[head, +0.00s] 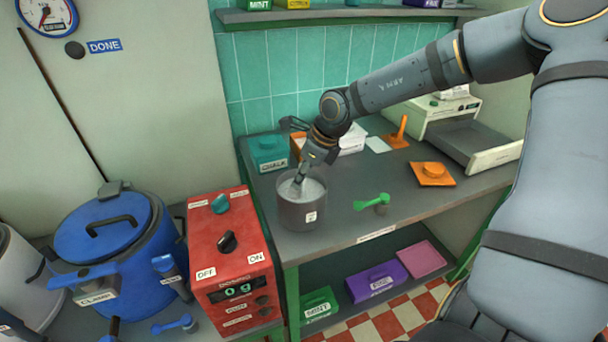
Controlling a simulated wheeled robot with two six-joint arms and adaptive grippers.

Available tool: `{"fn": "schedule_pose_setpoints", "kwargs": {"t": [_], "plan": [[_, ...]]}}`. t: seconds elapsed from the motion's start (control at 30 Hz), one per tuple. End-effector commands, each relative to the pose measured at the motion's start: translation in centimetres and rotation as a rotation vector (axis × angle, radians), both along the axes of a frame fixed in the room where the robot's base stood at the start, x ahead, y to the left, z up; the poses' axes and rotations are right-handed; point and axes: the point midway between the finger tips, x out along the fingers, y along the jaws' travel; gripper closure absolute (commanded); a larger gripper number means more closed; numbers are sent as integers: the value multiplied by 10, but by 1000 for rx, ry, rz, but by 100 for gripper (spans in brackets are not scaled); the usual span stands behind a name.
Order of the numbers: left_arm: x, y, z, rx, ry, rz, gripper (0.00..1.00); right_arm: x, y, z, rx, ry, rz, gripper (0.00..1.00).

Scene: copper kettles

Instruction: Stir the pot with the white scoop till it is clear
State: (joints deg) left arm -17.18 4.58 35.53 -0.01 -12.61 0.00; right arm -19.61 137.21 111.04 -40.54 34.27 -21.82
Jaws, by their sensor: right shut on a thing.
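The grey pot (303,215) stands upright on the grey worktop, near its left front edge, with a small white label on its side. Pale, cloudy, whitish-grey contents (315,189) show inside its rim. My right gripper (302,175) points down into the pot's mouth from above. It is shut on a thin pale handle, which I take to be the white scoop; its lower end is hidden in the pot. My left gripper is not in view.
A red dosing box (232,262) with a display and knobs stands left of the pot, beside a blue lidded kettle (115,240). A green scoop (372,202) and an orange lid (432,174) lie to the right. A teal box (268,153) stands behind the pot.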

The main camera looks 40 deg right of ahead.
Motion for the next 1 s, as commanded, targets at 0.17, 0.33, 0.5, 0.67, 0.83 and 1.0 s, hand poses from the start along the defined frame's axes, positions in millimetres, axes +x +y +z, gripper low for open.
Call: {"fn": "schedule_pose_setpoints", "kwargs": {"t": [0.17,0.33,0.5,0.67,0.83,1.0], "plan": [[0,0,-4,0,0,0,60,-5,7,0,-1,-1,1,100],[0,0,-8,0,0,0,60,-9,4,-1,7,-1,0,100],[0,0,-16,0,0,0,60,-22,-3,-1,10,1,2,100],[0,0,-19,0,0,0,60,-27,-8,-1,3,-1,1,100],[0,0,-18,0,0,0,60,-27,-9,0,0,0,0,100],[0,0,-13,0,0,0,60,-21,-19,2,-1,1,-2,100]]}}
